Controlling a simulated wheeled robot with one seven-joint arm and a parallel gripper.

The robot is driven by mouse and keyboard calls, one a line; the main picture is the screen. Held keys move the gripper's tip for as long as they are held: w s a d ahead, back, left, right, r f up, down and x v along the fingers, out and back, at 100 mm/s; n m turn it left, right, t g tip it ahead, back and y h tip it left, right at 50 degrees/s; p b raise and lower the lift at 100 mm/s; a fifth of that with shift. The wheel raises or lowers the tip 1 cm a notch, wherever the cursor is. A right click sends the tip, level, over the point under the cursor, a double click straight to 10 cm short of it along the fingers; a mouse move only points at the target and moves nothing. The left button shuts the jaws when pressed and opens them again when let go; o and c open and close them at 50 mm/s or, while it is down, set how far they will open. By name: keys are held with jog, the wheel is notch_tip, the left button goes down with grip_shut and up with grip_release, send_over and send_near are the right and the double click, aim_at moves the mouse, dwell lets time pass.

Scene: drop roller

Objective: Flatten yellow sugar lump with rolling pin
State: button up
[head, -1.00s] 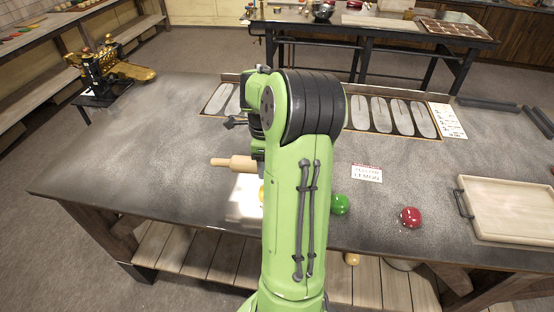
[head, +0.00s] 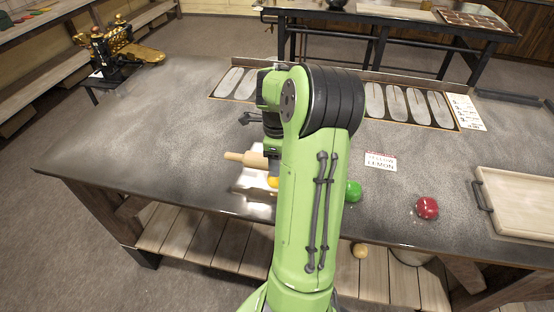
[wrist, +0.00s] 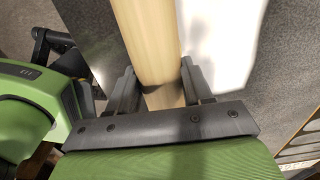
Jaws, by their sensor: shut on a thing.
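The rolling pin (head: 247,159) is pale wood and lies across the white sheet's far side in the head view; its right part is hidden by my arm. In the wrist view the pin (wrist: 150,40) runs between the fingers of my gripper (wrist: 158,70), which is shut on it. The yellow sugar lump (head: 273,182) peeks out at my arm's left edge, just nearer the camera than the pin. Most of the lump is hidden, so its shape and any contact with the pin cannot be told. It does not show in the wrist view.
A white sheet (head: 256,203) lies near the table's front edge. A green lump (head: 353,191) and a red lump (head: 427,208) sit to the right, with a wooden tray (head: 525,205) beyond. A label card (head: 380,162) lies behind them.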

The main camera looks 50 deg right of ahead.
jog(key=shift+f+b, duration=0.5)
jog(key=shift+f, duration=0.05)
jog(key=shift+f, duration=0.1)
dwell(0.5)
jog(key=shift+f+b, duration=0.9)
jog(key=shift+f, duration=0.2)
dwell(0.8)
jog(key=shift+f+b, duration=0.4)
jog(key=shift+b, duration=0.15)
jog(key=shift+s+f, duration=0.1)
dwell(4.3)
